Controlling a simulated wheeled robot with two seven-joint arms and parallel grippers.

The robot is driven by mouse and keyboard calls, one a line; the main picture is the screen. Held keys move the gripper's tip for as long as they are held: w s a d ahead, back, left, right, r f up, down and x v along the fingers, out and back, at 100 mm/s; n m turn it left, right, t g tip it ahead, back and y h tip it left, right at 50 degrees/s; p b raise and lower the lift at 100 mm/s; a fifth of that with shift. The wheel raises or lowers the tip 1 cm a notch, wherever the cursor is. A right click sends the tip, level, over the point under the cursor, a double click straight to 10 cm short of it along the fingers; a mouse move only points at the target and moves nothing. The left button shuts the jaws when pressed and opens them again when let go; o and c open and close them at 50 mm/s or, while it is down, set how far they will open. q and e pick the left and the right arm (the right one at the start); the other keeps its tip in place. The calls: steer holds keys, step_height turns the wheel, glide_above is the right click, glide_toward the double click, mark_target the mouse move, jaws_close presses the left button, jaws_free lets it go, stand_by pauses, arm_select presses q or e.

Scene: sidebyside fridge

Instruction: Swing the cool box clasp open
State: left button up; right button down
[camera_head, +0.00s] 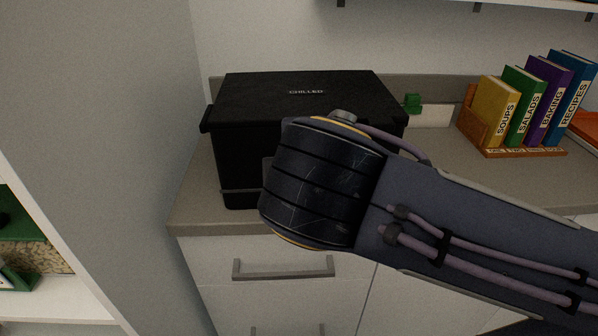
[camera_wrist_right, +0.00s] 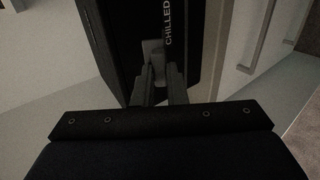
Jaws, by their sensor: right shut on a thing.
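In the right wrist view the dark box (camera_wrist_right: 115,30) fills the upper middle. The grey clasp (camera_wrist_right: 152,48) shows on its face beside the "CHILLED" lettering. My right gripper (camera_wrist_right: 157,82) is shut on the clasp, with one finger on each side of it. My left gripper is in neither view.
The grey counter (camera_head: 440,165) is clear right of the box up to a rack of upright books (camera_head: 525,110). A small green object (camera_head: 412,103) sits behind the box. Drawers with a bar handle (camera_head: 283,268) lie below. A tall grey panel (camera_head: 110,120) stands close on the left.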

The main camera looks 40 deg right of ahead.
step_height(320, 180, down, 9)
steer(key=s+a+t+h+b, duration=0.1)
steer(key=t+h+b, duration=0.2)
steer(key=b, duration=1.1)
steer(key=shift+s+r+t, duration=0.15)
steer(key=shift+s+t, duration=0.25)
steer(key=shift+t, duration=0.8)
steer(key=c, duration=1.4)
jaws_free()
steer(key=shift+c, duration=0.2)
